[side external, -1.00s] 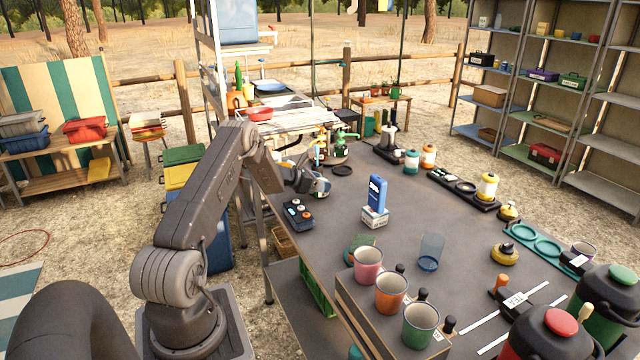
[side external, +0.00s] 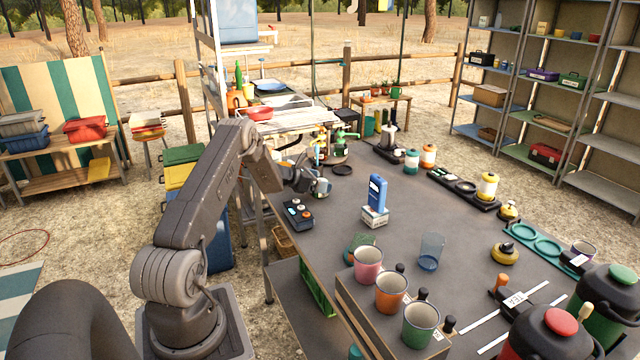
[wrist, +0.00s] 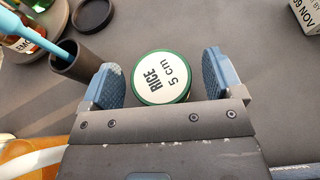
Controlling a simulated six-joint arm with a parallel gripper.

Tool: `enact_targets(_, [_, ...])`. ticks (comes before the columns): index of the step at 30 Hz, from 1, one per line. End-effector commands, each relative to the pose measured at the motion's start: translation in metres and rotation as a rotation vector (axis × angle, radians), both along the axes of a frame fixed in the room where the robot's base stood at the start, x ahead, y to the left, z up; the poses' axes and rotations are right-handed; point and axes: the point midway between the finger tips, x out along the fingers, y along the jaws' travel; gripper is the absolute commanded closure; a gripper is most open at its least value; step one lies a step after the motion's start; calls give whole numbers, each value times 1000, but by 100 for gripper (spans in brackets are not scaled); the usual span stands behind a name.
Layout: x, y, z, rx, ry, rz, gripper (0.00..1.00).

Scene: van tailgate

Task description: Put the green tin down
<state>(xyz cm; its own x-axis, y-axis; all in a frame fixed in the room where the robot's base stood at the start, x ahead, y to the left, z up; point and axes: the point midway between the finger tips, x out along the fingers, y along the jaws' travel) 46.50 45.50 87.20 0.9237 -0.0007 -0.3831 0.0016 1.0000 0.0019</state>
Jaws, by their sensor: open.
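The green tin (wrist: 161,77) is seen from above in the wrist view. It has a green rim and a white round top lettered "RICE 5 cm". My gripper (wrist: 163,80) is open around it, one blue pad on each side, with a narrow gap to the tin on both sides. The tin appears upright over the dark table top (wrist: 250,50); its base is hidden. In the side external view my gripper (side external: 318,186) is low over the table's far left edge, and the tin is hard to make out there.
A dark cup (wrist: 82,62) holding a blue-handled tool stands close beside the left finger. A black round dish (wrist: 93,14) lies beyond it. A dark control box (side external: 298,214) and a blue device (side external: 376,194) on a white box stand nearer. The table between them is clear.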

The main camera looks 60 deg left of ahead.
Motion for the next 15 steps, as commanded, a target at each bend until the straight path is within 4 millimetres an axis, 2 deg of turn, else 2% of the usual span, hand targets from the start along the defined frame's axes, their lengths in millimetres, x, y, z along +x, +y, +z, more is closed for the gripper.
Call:
enact_targets(9, [-49, 1, 20, 0, 0, 3, 14])
enact_targets(12, [-59, 1, 24, 0, 0, 3, 14])
enact_targets(15, [-60, -5, 31, 12, 2, -18, 14])
